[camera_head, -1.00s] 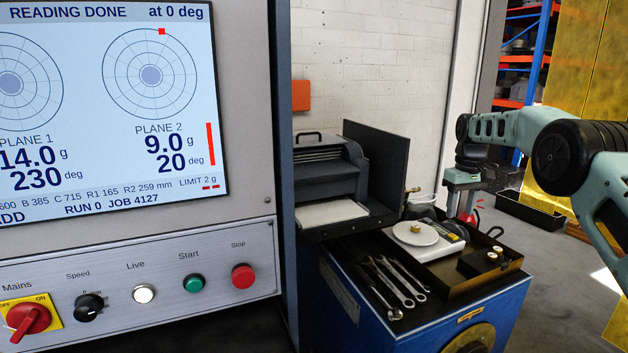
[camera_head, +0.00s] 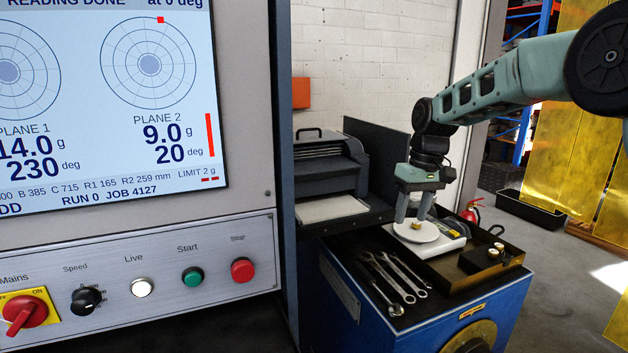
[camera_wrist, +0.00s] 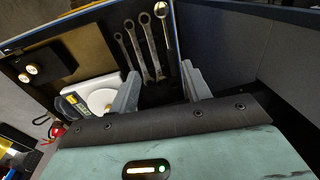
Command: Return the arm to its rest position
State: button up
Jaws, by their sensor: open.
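My gripper (camera_head: 413,207) is open, pointing down over the blue cabinet, just above or behind the white scale (camera_head: 440,243) and its round pan (camera_head: 415,231). A small brass piece (camera_head: 417,225) sits on the pan. In the wrist view the two fingers of my gripper (camera_wrist: 160,95) are spread apart with nothing between them. The pan (camera_wrist: 100,101) shows partly behind the left finger there, and the brass piece is hidden.
Spanners (camera_head: 396,275) lie on the top of the blue cabinet (camera_head: 350,300). A tray (camera_head: 508,262) holds a dark block with brass pieces. A printer (camera_head: 330,165) stands behind. The control panel (camera_head: 130,280) fills the left. A fire extinguisher (camera_head: 471,212) stands beyond.

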jog(key=s+a+n+b, duration=0.1)
jog(key=s+a, duration=0.4)
jog(key=s, duration=0.5)
jog(key=s+a+n, duration=0.1)
jog(key=s+a, duration=0.4)
jog(key=s, duration=0.5)
jog(key=s+d+f, duration=0.1)
jog(key=s+f, duration=0.2)
jog(key=s, duration=0.7)
jog(key=s+d+f+n+b, duration=0.1)
jog(key=s+f, duration=0.2)
jog(key=s, duration=0.8)
jog(key=shift+d+f+h, duration=0.25)
jog(key=shift+h, duration=0.15)
jog(key=shift+c, duration=1.3)
jog(key=shift+d, duration=0.1)
